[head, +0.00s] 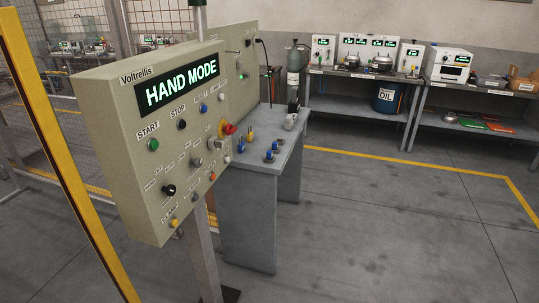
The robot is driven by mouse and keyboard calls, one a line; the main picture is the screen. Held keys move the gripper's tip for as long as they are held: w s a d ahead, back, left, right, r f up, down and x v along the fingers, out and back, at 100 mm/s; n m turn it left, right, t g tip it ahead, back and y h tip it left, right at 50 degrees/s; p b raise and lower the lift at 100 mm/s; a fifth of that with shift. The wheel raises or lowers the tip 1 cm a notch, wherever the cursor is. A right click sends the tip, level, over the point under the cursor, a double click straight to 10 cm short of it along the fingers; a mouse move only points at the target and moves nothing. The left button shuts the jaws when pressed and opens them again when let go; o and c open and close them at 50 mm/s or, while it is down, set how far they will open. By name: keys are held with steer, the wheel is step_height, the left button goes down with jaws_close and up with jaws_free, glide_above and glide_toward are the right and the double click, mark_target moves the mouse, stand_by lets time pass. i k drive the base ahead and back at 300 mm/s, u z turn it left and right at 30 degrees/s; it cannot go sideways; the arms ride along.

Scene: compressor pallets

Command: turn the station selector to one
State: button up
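A beige control panel (125,165) stands on a post at the left in the head view, with a lit display (180,85) reading HAND MODE. Its face carries a green START button (153,145), a dark STOP button (181,124) and a red knob on yellow (228,129). Below are a black rotary knob (168,190) and a grey knob (196,162) with small labels around them. The labels are too small to read, so I cannot tell which knob is the station selector or where it points. My gripper is not in view.
A yellow post (62,150) stands close at the left of the panel. A grey bench (250,215) with blue and yellow fittings is behind it. Shelves with equipment and a blue OIL drum (387,97) line the back wall. The floor at right is clear.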

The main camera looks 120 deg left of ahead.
mark_target(197, 163)
steer(key=u, duration=4.25)
steer(key=i, duration=1.65)
steer(key=k, duration=0.5)
steer(key=u, duration=2.4)
steer(key=k, duration=0.7)
steer(key=z, duration=0.55)
steer(key=i, duration=0.5)
steer(key=z, duration=0.05)
